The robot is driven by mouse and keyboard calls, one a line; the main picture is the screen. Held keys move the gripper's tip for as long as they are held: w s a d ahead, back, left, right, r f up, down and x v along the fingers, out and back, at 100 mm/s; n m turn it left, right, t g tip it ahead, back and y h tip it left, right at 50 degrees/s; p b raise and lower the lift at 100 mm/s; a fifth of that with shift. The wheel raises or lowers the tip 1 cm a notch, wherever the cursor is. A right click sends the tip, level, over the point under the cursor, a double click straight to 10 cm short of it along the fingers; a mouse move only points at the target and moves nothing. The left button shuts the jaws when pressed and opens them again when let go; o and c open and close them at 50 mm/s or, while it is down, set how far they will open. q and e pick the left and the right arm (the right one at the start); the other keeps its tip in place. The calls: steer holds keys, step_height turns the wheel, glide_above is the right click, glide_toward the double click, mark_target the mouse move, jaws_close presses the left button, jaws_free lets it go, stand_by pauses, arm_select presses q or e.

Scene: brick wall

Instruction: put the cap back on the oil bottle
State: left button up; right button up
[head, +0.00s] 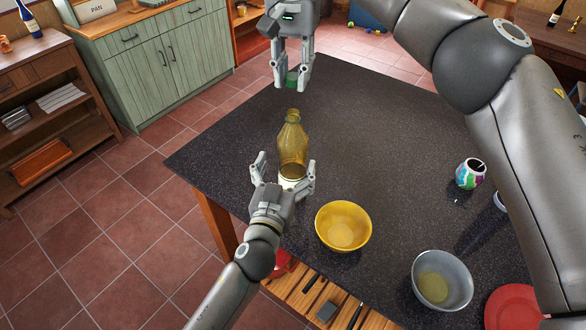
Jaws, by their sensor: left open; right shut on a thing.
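The oil bottle (292,143) is amber and see-through and stands upright on the dark speckled table. The green cap (291,82) is between the fingertips of my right gripper (292,84). The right gripper is shut on the cap and appears above and behind the bottle, apart from it. The bottle's base is partly hidden by the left gripper.
A yellow bowl (343,226) is right of my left gripper. A grey bowl (442,280), a red plate (514,307) and a colourful painted cup (470,173) are further right. The table (390,130) is clear right of the bottle.

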arm_select(q)
steer(key=x, duration=0.6)
steer(key=shift+w+d, duration=0.1)
steer(key=shift+w, duration=0.2)
steer(key=shift+s, duration=0.1)
steer(key=shift+c, duration=0.3)
arm_select(e)
steer(key=shift+s+r, duration=0.1)
arm_select(q)
steer(key=c, duration=1.5)
steer(key=shift+o, duration=0.2)
arm_select(e)
steer(key=shift+f, duration=2.55)
